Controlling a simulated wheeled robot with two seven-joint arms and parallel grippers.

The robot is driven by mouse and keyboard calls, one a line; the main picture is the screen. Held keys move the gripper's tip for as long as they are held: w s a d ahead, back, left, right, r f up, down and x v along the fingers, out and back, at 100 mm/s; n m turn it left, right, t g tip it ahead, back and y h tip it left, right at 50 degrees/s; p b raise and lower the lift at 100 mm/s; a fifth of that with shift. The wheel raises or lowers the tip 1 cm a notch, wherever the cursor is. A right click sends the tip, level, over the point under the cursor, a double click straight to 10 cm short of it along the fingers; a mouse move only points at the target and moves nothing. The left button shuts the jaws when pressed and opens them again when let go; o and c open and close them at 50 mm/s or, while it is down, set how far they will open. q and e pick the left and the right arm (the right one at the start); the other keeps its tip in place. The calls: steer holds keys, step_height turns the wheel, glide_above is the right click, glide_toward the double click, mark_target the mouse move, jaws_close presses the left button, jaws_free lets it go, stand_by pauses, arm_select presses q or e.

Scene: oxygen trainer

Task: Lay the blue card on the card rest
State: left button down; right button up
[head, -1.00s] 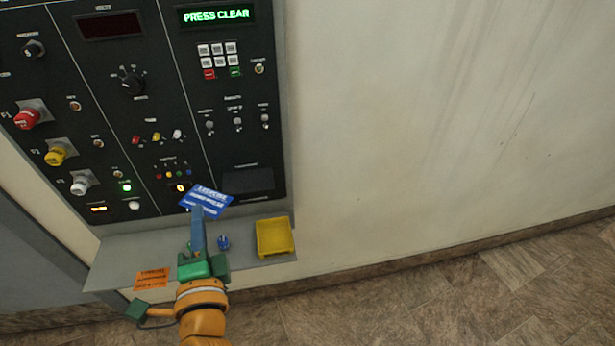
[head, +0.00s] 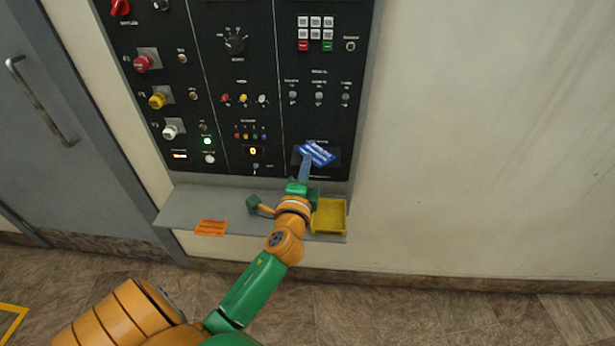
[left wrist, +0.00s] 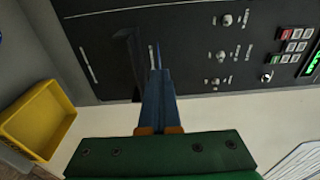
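The blue card (head: 317,153), with white print, is at the tip of my left gripper (head: 304,176). The gripper is shut on it, and the card is tilted in front of the panel's lower right part. Behind it is a dark rectangular piece (head: 331,170), which looks like the card rest and is partly covered by the card. In the left wrist view the fingers (left wrist: 157,85) are together, and the card shows as a thin blue edge (left wrist: 157,55) beside a dark upright piece (left wrist: 131,50). I cannot tell whether the card touches the rest. My right gripper is out of view.
The black panel (head: 240,85) carries knobs, switches and a keypad (head: 316,34). Below it, a grey shelf (head: 185,205) holds a yellow tray (head: 329,216) and an orange label (head: 211,228). A grey door (head: 45,120) stands at left. The wall at right is bare.

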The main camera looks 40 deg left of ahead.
arm_select(q)
step_height(320, 180, down, 3)
steer(key=shift+r, duration=0.15)
steer(key=c, duration=1.6)
jaws_free()
steer(key=shift+d+f+b, duration=0.1)
steer(key=shift+f+b, duration=0.1)
steer(key=shift+b, duration=0.2)
steer(key=c, duration=1.1)
jaws_free()
steer(key=shift+c, duration=0.2)
